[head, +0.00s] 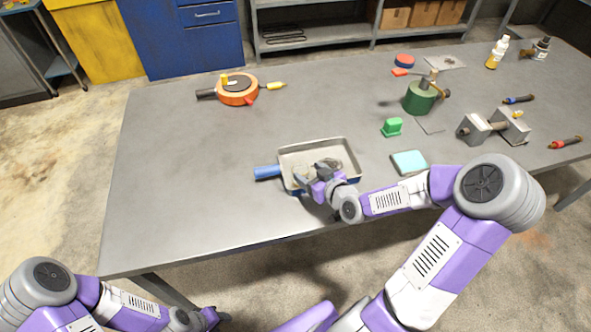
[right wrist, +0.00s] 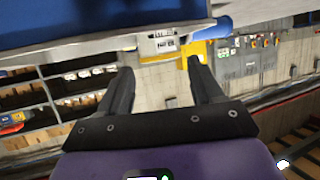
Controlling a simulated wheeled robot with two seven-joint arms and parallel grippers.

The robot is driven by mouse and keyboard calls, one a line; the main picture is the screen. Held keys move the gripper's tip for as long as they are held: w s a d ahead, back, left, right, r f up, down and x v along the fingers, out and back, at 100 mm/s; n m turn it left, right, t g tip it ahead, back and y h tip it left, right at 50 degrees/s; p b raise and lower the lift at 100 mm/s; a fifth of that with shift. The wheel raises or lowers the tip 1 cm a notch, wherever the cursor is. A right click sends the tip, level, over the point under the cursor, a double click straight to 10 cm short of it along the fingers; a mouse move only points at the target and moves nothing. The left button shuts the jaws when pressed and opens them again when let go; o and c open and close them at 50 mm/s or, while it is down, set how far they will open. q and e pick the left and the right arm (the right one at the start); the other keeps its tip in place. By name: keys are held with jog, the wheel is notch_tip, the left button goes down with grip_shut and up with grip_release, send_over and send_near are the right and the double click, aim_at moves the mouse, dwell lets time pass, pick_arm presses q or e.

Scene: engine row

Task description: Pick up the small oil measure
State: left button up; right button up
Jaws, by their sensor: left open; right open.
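I cannot tell for sure which item is the small oil measure. A green can (head: 419,99) with a spout stands upright at the back right, and a small bright green piece (head: 392,128) is nearer. My right gripper (head: 310,174) is at the front of a grey tray (head: 317,147) with a blue handle (head: 267,172); the arm hides part of the tray and what lies in it. The right wrist view shows this gripper's fingers (right wrist: 157,92) apart with nothing between them. My left gripper (head: 218,315) is low at the bottom, off the table, open.
An orange round item (head: 238,93) lies at the back left of the table (head: 190,180). A teal pad (head: 409,162) and a grey metal stand (head: 478,130) are to the right. Bottles (head: 497,52) stand at the far right. The table's left side is clear.

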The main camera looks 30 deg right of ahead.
aim_at(296, 166)
jog(key=shift+w+a+f+b, duration=0.15)
jog(key=shift+w+f+b, duration=0.35)
jog(key=shift+f+b, duration=0.05)
jog(key=b+x, duration=0.1)
jog(key=x, duration=0.3)
jog(key=shift+f+b, duration=0.15)
jog(key=shift+b, duration=0.2)
jog(key=shift+c, duration=0.3)
jog(key=c, duration=0.7)
